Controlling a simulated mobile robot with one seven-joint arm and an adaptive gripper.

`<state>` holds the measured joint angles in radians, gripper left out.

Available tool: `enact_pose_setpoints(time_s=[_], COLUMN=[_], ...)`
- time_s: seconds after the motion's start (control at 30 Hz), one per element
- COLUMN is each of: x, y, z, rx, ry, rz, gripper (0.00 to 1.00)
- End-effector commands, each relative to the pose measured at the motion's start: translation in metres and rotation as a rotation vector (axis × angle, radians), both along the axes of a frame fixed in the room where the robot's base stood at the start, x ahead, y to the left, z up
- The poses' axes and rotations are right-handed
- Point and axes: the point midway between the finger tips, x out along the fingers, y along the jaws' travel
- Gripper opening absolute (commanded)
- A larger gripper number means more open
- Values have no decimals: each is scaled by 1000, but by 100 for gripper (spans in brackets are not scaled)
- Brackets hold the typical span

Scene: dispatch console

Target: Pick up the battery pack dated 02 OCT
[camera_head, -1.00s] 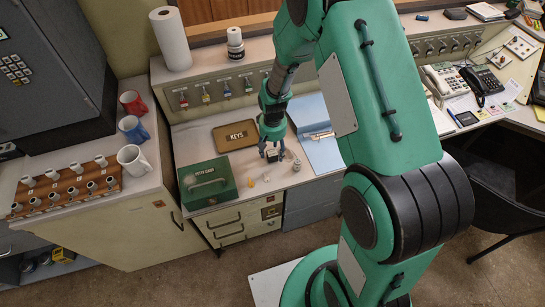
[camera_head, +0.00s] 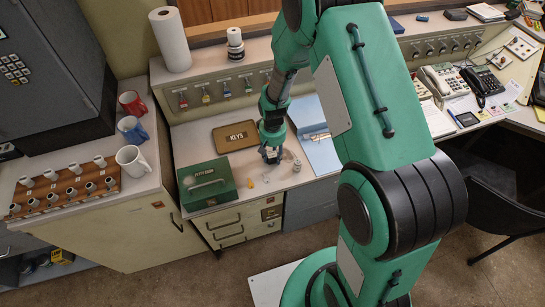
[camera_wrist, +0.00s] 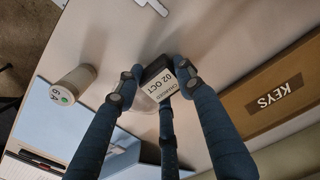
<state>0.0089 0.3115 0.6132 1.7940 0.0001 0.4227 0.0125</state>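The battery pack (camera_wrist: 176,82) is a small dark block with a white label reading "CHARGED 02 OCT", seen in the wrist view. My gripper (camera_wrist: 156,80) has its blue-grey fingers closed in around it, with fingertips against its sides and a third finger at the near side. In the head view my gripper (camera_head: 271,153) is low over the worktop, between the green petty cash box and the blue folder. There the pack is mostly hidden by the fingers. I cannot tell whether it still rests on the worktop.
A small pale cylinder (camera_wrist: 74,84) stands close by. The KEYS tray (camera_head: 235,136) lies behind, the petty cash box (camera_head: 207,184) to the left, the blue folder (camera_head: 318,147) to the right. Small loose items (camera_head: 250,182) lie in front.

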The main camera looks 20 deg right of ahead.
Motion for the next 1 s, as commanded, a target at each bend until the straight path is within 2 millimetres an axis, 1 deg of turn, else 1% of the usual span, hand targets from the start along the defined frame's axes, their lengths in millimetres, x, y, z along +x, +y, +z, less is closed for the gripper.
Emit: enact_pose_setpoints(time_s=[0.03,0.1,0.47,0.67,0.8,1.0], x=[0,0,0,1,1,-38], y=[0,0,0,0,0,0], z=[0,0,3,19,39,40], rx=[0,0,0,0,0,0], ry=[0,0,-1,-3,-2,1], rz=[0,0,0,0,0,0], gripper=[18,7,7,7,7,7])
